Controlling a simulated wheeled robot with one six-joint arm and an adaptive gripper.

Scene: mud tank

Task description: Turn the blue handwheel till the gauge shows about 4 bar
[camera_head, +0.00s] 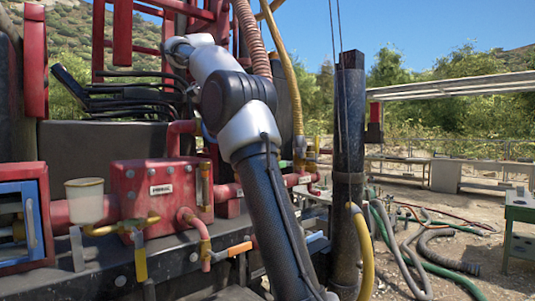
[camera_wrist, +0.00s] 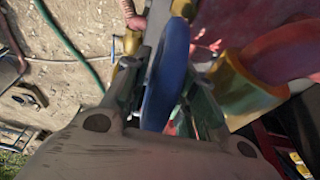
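The blue handwheel (camera_wrist: 168,75) is seen nearly edge-on in the middle of the wrist view. My gripper (camera_wrist: 172,85) has one grey finger on each side of it. Both fingers lean in close against its faces, and the wheel fills the space between them. The exact contact at the tips is hard to see. In the head view my arm runs down past the lower edge, so neither my gripper nor the handwheel shows there. I cannot make out a gauge or a reading in either view.
A red PRIMAL box (camera_head: 160,192) with pipes and an orange lever handle (camera_head: 239,249) stands left of my arm. A dark vertical post (camera_head: 348,150) and a yellow hose (camera_head: 364,255) are just right of it. Loose hoses (camera_head: 450,263) lie on the ground.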

